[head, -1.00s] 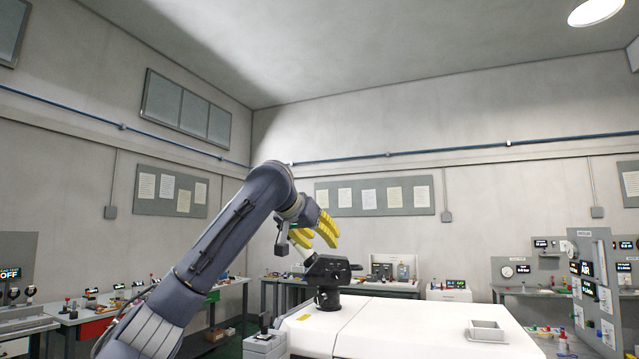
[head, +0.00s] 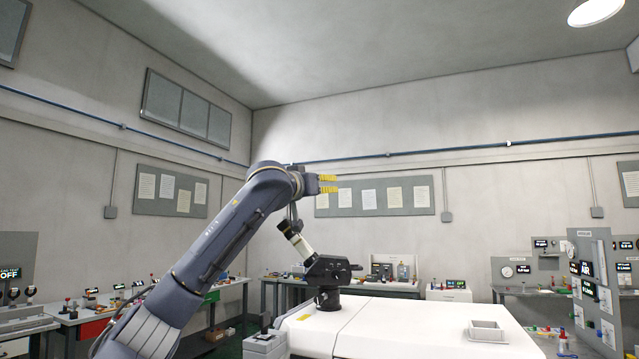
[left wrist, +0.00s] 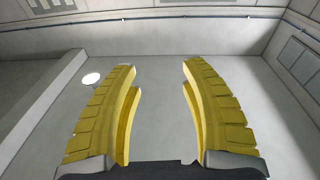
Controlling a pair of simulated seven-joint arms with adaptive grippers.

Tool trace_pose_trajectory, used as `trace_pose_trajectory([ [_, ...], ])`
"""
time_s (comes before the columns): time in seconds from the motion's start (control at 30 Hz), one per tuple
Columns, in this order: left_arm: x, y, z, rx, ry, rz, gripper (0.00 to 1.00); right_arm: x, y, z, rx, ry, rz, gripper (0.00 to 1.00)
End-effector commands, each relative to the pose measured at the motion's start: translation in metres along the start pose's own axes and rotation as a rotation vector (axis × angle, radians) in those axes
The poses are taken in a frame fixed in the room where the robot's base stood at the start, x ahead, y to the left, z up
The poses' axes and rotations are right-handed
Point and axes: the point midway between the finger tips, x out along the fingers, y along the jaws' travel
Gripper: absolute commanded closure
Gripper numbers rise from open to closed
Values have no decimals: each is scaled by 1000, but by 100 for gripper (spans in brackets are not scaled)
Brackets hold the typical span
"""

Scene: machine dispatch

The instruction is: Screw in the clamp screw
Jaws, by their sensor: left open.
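A black clamp fixture (head: 328,268) stands on a short post on the white bench (head: 420,327). A cream-and-black cylindrical piece (head: 296,241) leans up and left from it. A small dark knob-like part (head: 355,267) sticks out at the fixture's right side; I cannot tell whether it is the clamp screw. My left gripper (head: 328,184) is above the fixture, apart from it, with its yellow fingers pointing right. In the left wrist view the two fingers (left wrist: 160,85) are spread with nothing between them, facing wall and ceiling. My right gripper is not in view.
A small grey tray (head: 487,332) sits on the bench at the right. A grey box with a black lever (head: 264,340) stands at the bench's left end. Workbenches with tools (head: 90,310) line the back and left. The air around the gripper is free.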

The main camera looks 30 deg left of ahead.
Motion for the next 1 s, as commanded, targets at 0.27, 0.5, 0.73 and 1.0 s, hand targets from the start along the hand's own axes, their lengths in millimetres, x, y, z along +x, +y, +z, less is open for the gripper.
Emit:
trace_pose_trajectory([
  [0.27,0,0,-12,16,54,1,55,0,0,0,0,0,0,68],
  [0.5,0,0,-12,18,58,1,55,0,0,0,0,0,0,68],
  [0.73,-1,0,-13,17,59,1,55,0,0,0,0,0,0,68],
  [1.0,-31,48,-88,-40,166,90,55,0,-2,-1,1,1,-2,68],
])
